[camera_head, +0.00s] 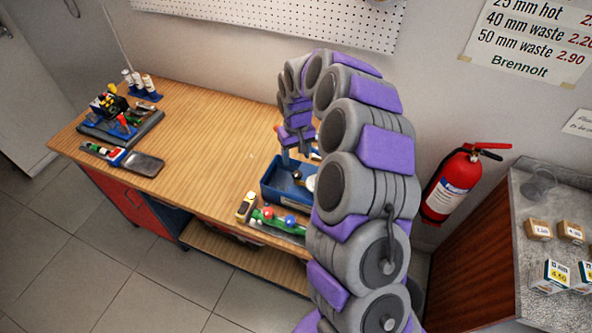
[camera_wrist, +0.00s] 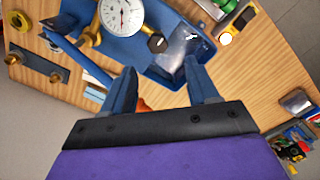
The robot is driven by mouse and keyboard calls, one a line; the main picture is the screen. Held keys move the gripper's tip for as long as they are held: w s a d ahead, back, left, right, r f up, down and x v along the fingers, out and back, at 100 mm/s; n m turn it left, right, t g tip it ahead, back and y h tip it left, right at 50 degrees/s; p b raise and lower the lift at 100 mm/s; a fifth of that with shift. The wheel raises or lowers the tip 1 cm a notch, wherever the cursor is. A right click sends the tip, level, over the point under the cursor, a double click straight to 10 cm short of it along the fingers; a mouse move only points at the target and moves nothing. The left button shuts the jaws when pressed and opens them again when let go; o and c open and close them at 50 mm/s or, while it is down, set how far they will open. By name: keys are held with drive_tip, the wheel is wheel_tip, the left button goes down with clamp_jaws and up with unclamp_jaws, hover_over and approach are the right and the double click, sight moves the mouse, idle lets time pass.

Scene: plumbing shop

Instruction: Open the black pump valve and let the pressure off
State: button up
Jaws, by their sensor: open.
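The blue test pump (camera_head: 273,193) stands on the bench, partly hidden behind my arm. In the wrist view the pump's blue tank (camera_wrist: 150,70) fills the upper middle. A round white pressure gauge (camera_wrist: 122,16) sits on it; the needle's reading is too small to tell. The black valve knob (camera_wrist: 157,43) is just right of the gauge, on the pump. My gripper (camera_wrist: 160,66) is open and empty, its two blue fingers apart. The knob shows just beyond the gap between the fingertips, not held. In the head view my gripper (camera_head: 293,154) points down above the pump.
A green tool (camera_head: 275,219) lies at the bench's front edge beside a yellow-and-black item (camera_head: 246,207). Brass fittings (camera_wrist: 19,22) lie left of the pump in the wrist view. Bare wood (camera_head: 205,140) lies left of the pump. A fire extinguisher (camera_head: 450,185) hangs at right.

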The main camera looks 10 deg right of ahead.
sight(297, 173)
drive_tip(key=f, duration=0.7)
drive_tip(key=shift+d, duration=0.3)
drive_tip(key=shift+a+f, duration=0.2)
drive_tip(key=shift+f, duration=0.45)
drive_tip(key=shift+c, duration=0.3)
drive_tip(key=shift+d, duration=0.1)
drive_tip(key=c, duration=1)
